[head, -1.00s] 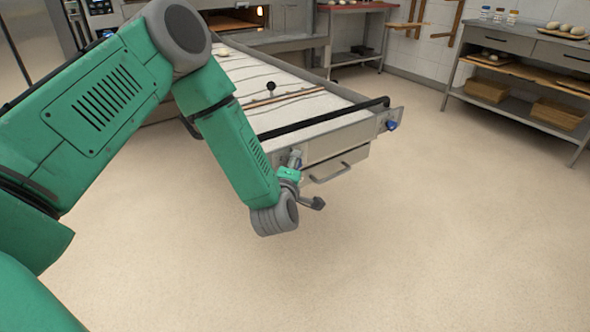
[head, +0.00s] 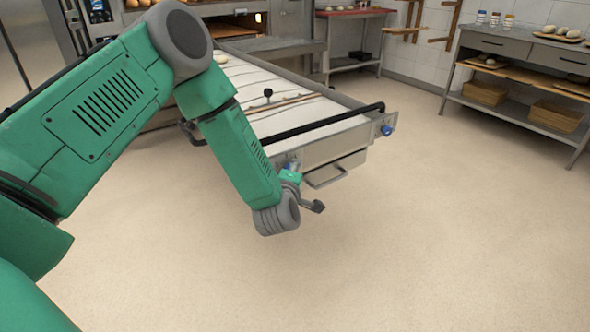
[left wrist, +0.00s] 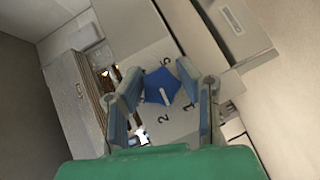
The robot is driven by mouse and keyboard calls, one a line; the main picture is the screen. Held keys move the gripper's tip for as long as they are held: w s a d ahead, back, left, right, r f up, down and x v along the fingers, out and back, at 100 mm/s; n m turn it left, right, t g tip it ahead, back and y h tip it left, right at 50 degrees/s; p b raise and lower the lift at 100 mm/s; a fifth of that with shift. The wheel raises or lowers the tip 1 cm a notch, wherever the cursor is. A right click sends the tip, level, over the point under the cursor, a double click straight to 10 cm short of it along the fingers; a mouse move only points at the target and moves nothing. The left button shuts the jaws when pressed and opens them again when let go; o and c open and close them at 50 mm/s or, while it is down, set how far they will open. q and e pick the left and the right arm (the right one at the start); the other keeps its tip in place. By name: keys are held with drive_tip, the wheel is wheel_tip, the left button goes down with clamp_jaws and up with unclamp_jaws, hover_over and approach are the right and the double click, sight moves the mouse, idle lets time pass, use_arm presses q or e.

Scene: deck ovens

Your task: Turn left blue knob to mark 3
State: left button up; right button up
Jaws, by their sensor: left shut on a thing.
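The left blue knob (left wrist: 161,87) is star-shaped and sits on a pale panel in the left wrist view, with a short light line on its face. My left gripper (left wrist: 158,74) has one finger on each side of the knob and is shut on it. The printed marks 2 and 5 show near the knob. I cannot make out a 3. In the head view my left gripper (head: 291,166) is at the front left of the long loader, and the knob there is mostly hidden. My right gripper is not in view.
A second blue knob (head: 387,130) is at the loader's right front corner. The loader (head: 338,143) has a white belt, a black bar and a front handle (head: 326,177). A shelf table (head: 511,45) stands at the right. The floor in front is clear.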

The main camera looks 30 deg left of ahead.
use_arm(q)
drive_tip(key=m+g+p, duration=0.2)
drive_tip(key=g+p, duration=0.1)
drive_tip(key=p, duration=0.3)
drive_tip(key=m+g+p, duration=0.2)
drive_tip(key=g+p, duration=0.1)
drive_tip(key=p, duration=0.3)
drive_tip(key=shift+s+a+r+g+y+p, duration=0.1)
drive_tip(key=shift+a+r+g+y+p, duration=0.05)
drive_tip(key=shift+g+y+p, duration=0.2)
drive_tip(key=shift+m+g+y+p, duration=0.35)
drive_tip(key=shift+m+g+p, duration=0.5)
drive_tip(key=shift+g, duration=0.2)
drive_tip(key=shift+m+g, duration=0.25)
drive_tip(key=shift+g, duration=0.45)
drive_tip(key=shift+f+m+g+y+b, duration=0.2)
drive_tip(key=shift+m+g+y+b, duration=0.3)
drive_tip(key=shift+g, duration=0.3)
drive_tip(key=shift+r+m+g+y+b, duration=0.15)
drive_tip(key=shift+m+g+y+b, duration=0.25)
drive_tip(key=shift+g+b, duration=0.3)
clamp_jaws()
drive_tip(key=shift+r, duration=0.1)
drive_tip(key=o, duration=1.1)
unclamp_jaws()
drive_tip(key=shift+o, duration=0.4)
